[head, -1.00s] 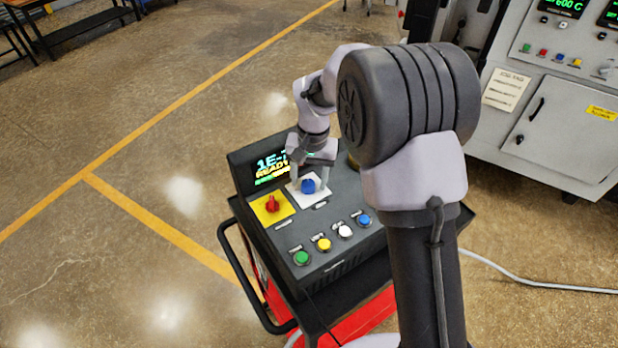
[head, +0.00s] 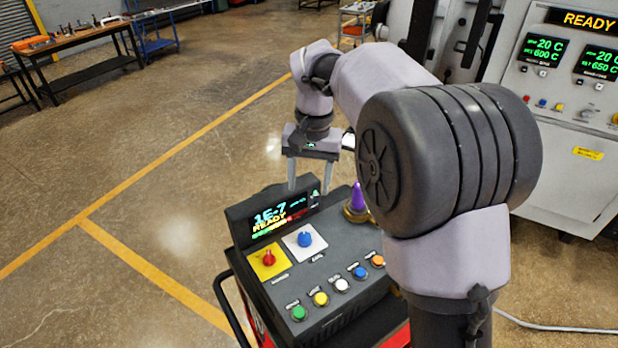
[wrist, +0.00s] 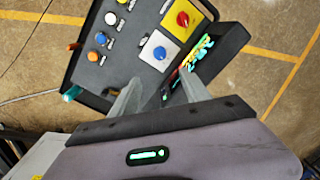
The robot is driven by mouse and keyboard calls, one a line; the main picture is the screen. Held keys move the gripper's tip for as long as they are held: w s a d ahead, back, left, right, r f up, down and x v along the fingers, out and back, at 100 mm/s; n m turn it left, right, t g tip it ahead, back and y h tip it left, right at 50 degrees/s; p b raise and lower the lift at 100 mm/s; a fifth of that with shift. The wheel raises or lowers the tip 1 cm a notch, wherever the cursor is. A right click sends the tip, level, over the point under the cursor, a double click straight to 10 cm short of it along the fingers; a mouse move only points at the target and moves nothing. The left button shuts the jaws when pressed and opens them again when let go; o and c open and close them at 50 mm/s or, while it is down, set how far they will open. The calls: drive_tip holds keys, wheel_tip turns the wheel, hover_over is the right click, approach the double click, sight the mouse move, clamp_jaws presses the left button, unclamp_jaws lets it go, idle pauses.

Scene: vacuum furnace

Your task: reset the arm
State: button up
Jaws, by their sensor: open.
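My gripper (head: 308,170) is open and empty, raised above the back edge of the dark control console (head: 345,318). In the wrist view the two fingers of my gripper (wrist: 158,92) point at the console, apart from its knobs. The blue knob (head: 305,239) sits on a white plate, and the red knob (head: 268,257) sits on a yellow plate beside it. The small display (head: 280,216) on the console reads 1E-7 READY. My arm covers part of the console's right side.
A row of coloured buttons (head: 341,285) runs along the console front. A purple cone (head: 357,197) stands at its back right. The furnace cabinet (head: 575,165) with a READY display stands at the right. A workbench (head: 75,52) is far left. Open floor lies left of the console.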

drive_tip(key=shift+f, duration=0.1)
idle(0.3)
drive_tip(key=s+d+f+t+b, duration=0.1)
drive_tip(key=s+f+b, duration=0.3)
drive_tip(key=s+b, duration=0.2)
drive_tip(key=s+d+f+t+b, duration=0.1)
drive_tip(key=s+d+f+b, duration=0.1)
drive_tip(key=s+b, duration=0.4)
drive_tip(key=s+d+f+m+t+y+b, duration=0.1)
drive_tip(key=s+d+f+b, duration=0.1)
drive_tip(key=s+f+b, duration=0.3)
drive_tip(key=shift+s+f+t+b, duration=0.3)
drive_tip(key=shift+s+b, duration=0.35)
drive_tip(key=shift+b, duration=0.65)
drive_tip(key=s+f+m+t+b, duration=0.1)
drive_tip(key=s+f+t+b, duration=0.1)
drive_tip(key=s+f+b, duration=0.3)
drive_tip(key=s+f, duration=0.4)
drive_tip(key=f, duration=0.1)
drive_tip(key=shift+d+b, duration=0.35)
drive_tip(key=shift+b, duration=0.05)
